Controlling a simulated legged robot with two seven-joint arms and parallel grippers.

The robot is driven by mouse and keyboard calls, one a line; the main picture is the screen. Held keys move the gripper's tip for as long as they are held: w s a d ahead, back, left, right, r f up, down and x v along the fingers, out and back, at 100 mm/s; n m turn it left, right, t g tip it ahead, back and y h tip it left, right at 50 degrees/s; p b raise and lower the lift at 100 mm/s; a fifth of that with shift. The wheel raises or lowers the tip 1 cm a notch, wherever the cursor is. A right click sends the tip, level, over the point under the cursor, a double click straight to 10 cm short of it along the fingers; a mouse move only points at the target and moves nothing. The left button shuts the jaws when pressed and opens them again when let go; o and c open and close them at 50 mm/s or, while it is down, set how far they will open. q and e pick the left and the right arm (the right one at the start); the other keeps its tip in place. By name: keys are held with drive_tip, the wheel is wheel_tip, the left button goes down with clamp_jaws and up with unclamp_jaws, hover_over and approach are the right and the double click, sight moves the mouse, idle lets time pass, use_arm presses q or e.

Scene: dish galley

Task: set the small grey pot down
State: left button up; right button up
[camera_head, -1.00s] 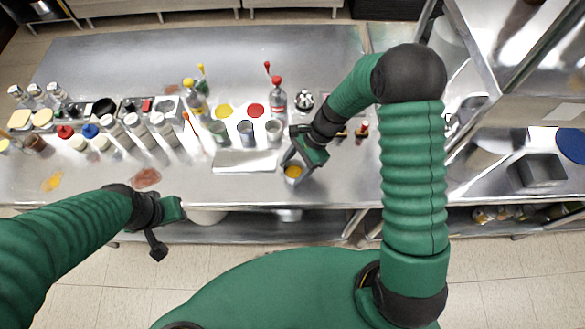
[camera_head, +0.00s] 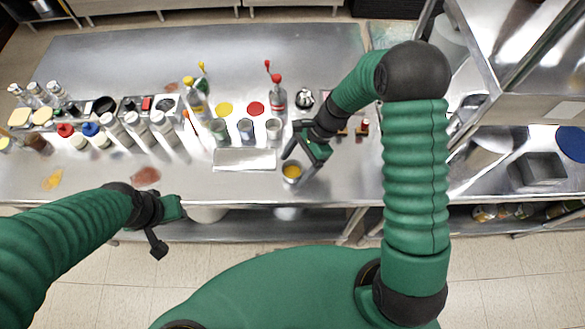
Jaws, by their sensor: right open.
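The small grey pot (camera_head: 291,173), with yellow contents showing inside, stands on the steel counter near its front edge. It is just right of the flat silver tray (camera_head: 244,159). My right gripper (camera_head: 301,158) is open, just above and behind the pot, with its fingers spread; I cannot tell whether a finger still touches the rim. My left gripper (camera_head: 168,228) hangs in front of the counter's front edge, away from the pot, with its fingers apart and nothing between them.
Several grey cups (camera_head: 246,130) stand behind the tray. A red-topped bottle (camera_head: 277,98) and a yellow-topped bottle (camera_head: 195,100) stand farther back. Several white bottles (camera_head: 138,130) are at left. The back of the counter (camera_head: 150,60) is clear.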

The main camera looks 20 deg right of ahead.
drive_tip(key=s+v, duration=0.1)
drive_tip(key=v, duration=0.8)
drive_tip(key=s+d+r+n+t+h, duration=0.1)
drive_tip(key=s+n+t+h, duration=0.3)
drive_tip(key=s+n, duration=0.6)
drive_tip(key=r+n+h, duration=0.1)
drive_tip(key=n, duration=0.4)
drive_tip(key=shift+d+h+b, duration=0.3)
drive_tip(key=shift+h, duration=0.1)
drive_tip(key=shift+w+a+r, duration=0.1)
drive_tip(key=shift+w, duration=0.1)
